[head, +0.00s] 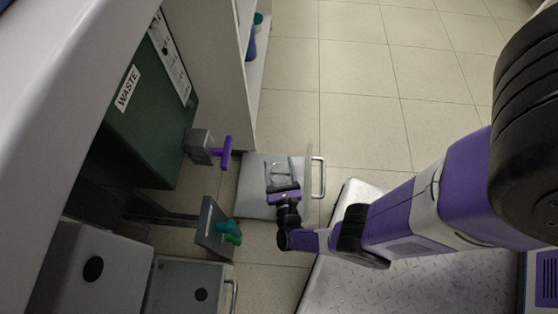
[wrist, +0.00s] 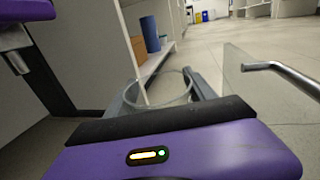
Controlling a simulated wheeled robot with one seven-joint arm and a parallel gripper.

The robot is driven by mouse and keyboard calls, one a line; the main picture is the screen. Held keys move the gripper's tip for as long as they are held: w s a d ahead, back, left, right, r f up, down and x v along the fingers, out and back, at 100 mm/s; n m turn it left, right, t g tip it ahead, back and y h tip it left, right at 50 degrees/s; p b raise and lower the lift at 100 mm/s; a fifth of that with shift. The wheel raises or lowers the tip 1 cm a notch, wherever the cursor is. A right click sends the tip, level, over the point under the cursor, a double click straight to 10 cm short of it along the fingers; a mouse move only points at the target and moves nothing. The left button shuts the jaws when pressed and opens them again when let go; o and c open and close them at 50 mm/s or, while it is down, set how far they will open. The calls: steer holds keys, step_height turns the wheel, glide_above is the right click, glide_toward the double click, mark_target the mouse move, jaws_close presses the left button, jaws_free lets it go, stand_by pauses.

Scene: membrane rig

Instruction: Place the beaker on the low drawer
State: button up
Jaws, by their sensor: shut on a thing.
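The beaker is clear glass; its round rim (wrist: 158,88) shows between my fingers in the wrist view. In the head view it is a faint pale shape (head: 281,172) at my gripper. My gripper (head: 282,165), also in the wrist view (wrist: 165,88), is shut on the beaker. The low drawer (head: 250,189) is pulled out, with a pale floor, a clear front panel and a metal handle (head: 319,177). That handle also shows at the right of the wrist view (wrist: 280,72). My gripper and the beaker are over the drawer. Whether the beaker's base touches the drawer floor is hidden.
A green WASTE box (head: 135,110) stands at the left. A purple-handled valve (head: 222,153) and a green-handled valve (head: 228,231) stick out left of the drawer. A shelf holds a blue container (wrist: 150,34). Tiled floor is open beyond the drawer.

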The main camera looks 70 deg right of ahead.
mark_target(279, 170)
steer(key=shift+f+b, duration=1.95)
steer(key=shift+f, duration=0.3)
steer(key=shift+r, duration=0.15)
steer(key=o, duration=1.1)
steer(key=shift+o, duration=0.2)
